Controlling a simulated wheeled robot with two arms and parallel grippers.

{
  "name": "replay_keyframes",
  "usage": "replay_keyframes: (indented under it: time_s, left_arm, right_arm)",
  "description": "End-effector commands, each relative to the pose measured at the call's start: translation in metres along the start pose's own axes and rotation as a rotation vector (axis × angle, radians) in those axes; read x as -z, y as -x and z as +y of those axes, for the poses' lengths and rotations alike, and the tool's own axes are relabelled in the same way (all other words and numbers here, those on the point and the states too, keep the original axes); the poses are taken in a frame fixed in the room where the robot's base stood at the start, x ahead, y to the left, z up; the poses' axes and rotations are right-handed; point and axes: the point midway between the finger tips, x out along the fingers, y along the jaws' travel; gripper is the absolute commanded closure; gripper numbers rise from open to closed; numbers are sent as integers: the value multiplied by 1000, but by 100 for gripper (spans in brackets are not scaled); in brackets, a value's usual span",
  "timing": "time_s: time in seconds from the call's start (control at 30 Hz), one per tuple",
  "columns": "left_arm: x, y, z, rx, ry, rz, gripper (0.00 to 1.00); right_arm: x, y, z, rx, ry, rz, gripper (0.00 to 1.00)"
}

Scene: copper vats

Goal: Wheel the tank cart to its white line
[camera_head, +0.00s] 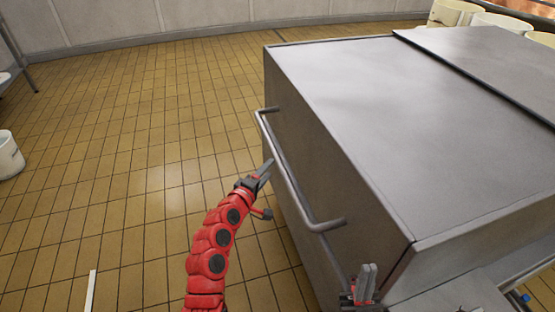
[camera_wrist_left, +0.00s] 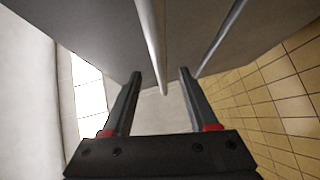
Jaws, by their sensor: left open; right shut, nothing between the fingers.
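The tank cart (camera_head: 325,140) is a large grey metal box on the right of the head view. A bar handle (camera_head: 291,184) runs along its left face. My left gripper (camera_head: 266,170) is open beside this handle. In the left wrist view, a pale bar (camera_wrist_left: 153,42) lies ahead between the open fingers (camera_wrist_left: 158,78); whether they touch it I cannot tell. A short white line (camera_head: 91,291) shows on the floor at the lower left. My right gripper (camera_head: 365,283) is shut and empty near the cart's front lower corner.
The tiled floor (camera_head: 130,130) left of the cart is mostly clear. A white bucket (camera_head: 9,156) stands at the left edge. Pale tubs (camera_head: 455,12) stand behind the cart at the upper right. A wall (camera_head: 200,18) closes off the back.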

Motion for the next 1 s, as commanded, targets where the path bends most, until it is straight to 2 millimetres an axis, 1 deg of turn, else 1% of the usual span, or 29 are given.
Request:
replay_keyframes:
  time_s: [0.03,0.2,0.4,0.6,0.87,0.9,0.97,1.0]
  left_arm:
    - [-1,-11,0,-1,-1,-3,41]
    - [-1,-41,0,-1,-2,-1,41]
    - [0,-66,-1,0,-1,0,41]
    - [1,-75,0,-2,-1,3,41]
    - [1,-76,0,-1,-1,3,41]
    - [1,-76,0,-1,-1,3,44]
    - [1,-76,0,-1,-1,3,55]
    - [1,-76,0,-1,-1,3,62]
  right_arm:
    - [0,2,0,0,0,0,100]
    - [-1,6,0,0,0,0,100]
    - [-2,11,0,0,0,0,100]
    - [-2,12,-1,0,0,0,100]
    - [-2,12,-1,0,0,0,100]
    - [-2,12,-1,0,0,0,100]
    - [-2,12,-1,0,0,0,100]
    - [-2,12,-1,0,0,0,100]
